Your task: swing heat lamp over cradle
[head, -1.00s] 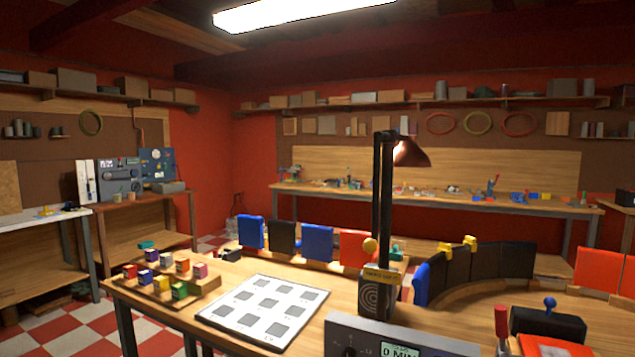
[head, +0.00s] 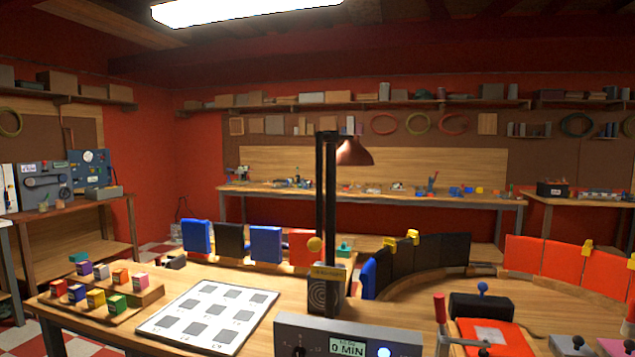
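The heat lamp has a copper-coloured shade (head: 355,152) at the top of a tall dark post (head: 326,205) in the middle of the head view. The shade points to the right of the post. A curved wooden piece (head: 395,287) with black, blue and red panels stands right of the post. It may be the cradle; I cannot tell for sure. Neither of my grippers is in view.
A control box (head: 345,338) reading 0 MIN is at the front. A white mat with grey squares (head: 212,318) and a wooden rack (head: 140,297) of coloured blocks lie left. A red-handled clamp (head: 440,310) and a black block (head: 482,305) stand right. Yellow clips grip some panels.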

